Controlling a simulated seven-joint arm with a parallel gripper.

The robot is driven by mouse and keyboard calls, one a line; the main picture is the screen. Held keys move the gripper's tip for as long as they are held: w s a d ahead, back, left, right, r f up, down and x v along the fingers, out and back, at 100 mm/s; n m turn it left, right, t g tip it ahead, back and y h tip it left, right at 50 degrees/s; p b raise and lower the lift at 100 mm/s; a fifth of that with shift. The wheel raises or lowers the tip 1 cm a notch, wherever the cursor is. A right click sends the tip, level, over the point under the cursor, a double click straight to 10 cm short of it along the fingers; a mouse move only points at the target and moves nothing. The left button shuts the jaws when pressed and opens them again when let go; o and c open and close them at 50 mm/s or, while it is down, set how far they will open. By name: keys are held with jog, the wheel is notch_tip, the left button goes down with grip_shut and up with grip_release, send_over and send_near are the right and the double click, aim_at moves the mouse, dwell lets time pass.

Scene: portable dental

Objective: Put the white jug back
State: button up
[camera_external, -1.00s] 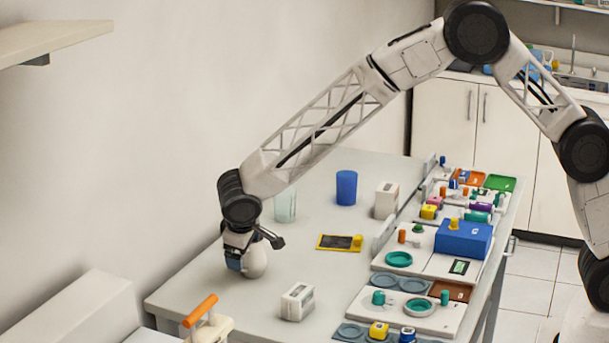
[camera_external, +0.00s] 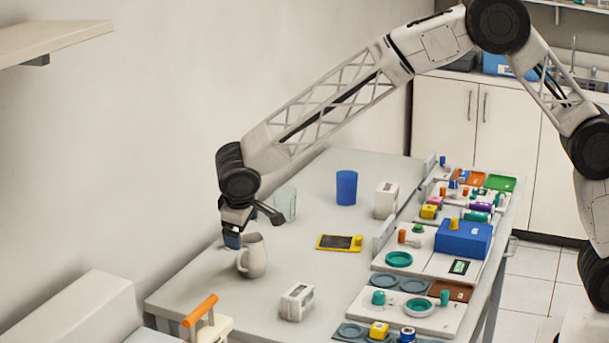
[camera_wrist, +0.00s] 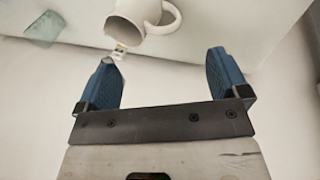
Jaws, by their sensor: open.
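The white jug (camera_external: 254,258) stands upright on the grey table near its left end, with its handle toward the left of the picture. My gripper (camera_external: 232,241) is just behind and to the left of the jug, slightly above its rim, open and empty. In the wrist view the white jug (camera_wrist: 140,18) is at the top, beyond the fingertips, with its mouth and handle showing. The two blue fingers of my gripper (camera_wrist: 162,62) are spread wide with nothing between them.
A clear glass (camera_external: 286,203) and a blue cup (camera_external: 346,187) stand farther back. A small white box (camera_external: 297,302) is right of the jug. A yellow-framed dark device (camera_external: 339,242) lies mid-table. Trays with coloured parts line the right side. A wooden shelf (camera_external: 50,38) hangs upper left.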

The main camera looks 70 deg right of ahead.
dwell(0.5)
jog(key=s+d+r+y, duration=0.1)
jog(key=s+d+r, duration=0.45)
jog(key=s, duration=0.25)
jog(key=s+d+r, duration=0.4)
jog(key=s+r, duration=0.2)
jog(key=s, duration=0.2)
jog(key=s+d+r+y, duration=0.1)
jog(key=s+d+r, duration=0.4)
jog(key=s, duration=0.4)
jog(key=s+d+y, duration=0.1)
jog(key=s+d, duration=0.1)
jog(key=s, duration=1.4)
jog(key=s+d+m, duration=0.1)
jog(key=s+d, duration=0.2)
jog(key=s, duration=1.3)
jog(key=shift+t+y, duration=0.3)
jog(key=shift+y, duration=0.1)
